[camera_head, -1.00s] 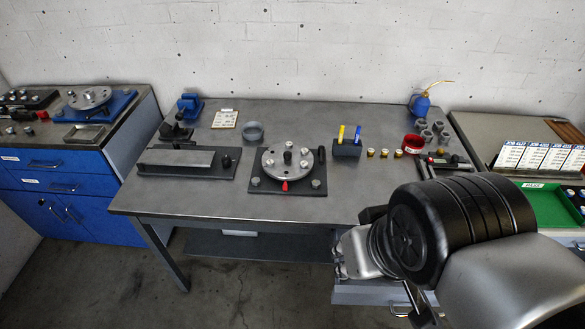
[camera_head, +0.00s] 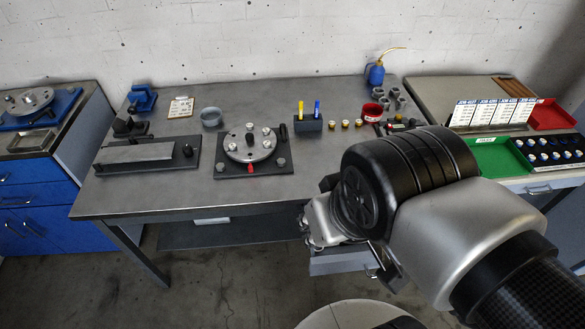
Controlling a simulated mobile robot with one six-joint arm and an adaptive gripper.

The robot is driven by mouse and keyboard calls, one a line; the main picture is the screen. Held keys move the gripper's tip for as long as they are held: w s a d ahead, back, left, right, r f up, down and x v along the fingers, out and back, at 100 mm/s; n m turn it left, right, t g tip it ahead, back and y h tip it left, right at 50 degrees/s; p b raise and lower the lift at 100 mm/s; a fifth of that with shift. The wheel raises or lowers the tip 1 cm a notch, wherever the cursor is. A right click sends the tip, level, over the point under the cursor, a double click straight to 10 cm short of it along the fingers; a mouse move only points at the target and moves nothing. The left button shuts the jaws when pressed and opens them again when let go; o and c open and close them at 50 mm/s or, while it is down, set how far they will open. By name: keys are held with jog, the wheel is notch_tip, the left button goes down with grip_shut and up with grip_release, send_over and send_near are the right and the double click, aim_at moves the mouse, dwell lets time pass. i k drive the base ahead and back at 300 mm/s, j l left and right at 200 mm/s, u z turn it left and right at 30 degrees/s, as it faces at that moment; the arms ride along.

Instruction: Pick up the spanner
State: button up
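I cannot make out a spanner with certainty in the head view. Small dark and red items (camera_head: 398,123) lie at the right end of the grey workbench (camera_head: 240,190), partly hidden behind my arm. My gripper (camera_head: 312,226) is seen from behind at the end of the arm, in front of the bench's front edge and over the drawer. Its fingers are mostly hidden by my wrist, so its opening and any contents cannot be seen.
A rotor fixture (camera_head: 250,145) with a red-tipped pointer stands mid-bench, beside a flat plate on a dark base (camera_head: 138,153). A pen block (camera_head: 308,123), several brass-coloured pieces, a red ring (camera_head: 372,112) and a blue oil can (camera_head: 376,74) stand right. A green tray (camera_head: 500,158) lies farther right.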

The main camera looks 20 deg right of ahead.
aim_at(341, 244)
jog(key=i+j+z, duration=0.1)
jog(key=z, duration=0.25)
jog(key=i+j+z, duration=0.2)
jog(key=z, duration=0.2)
jog(key=i+j+z, duration=0.1)
jog(key=z, duration=0.25)
jog(key=j, duration=0.05)
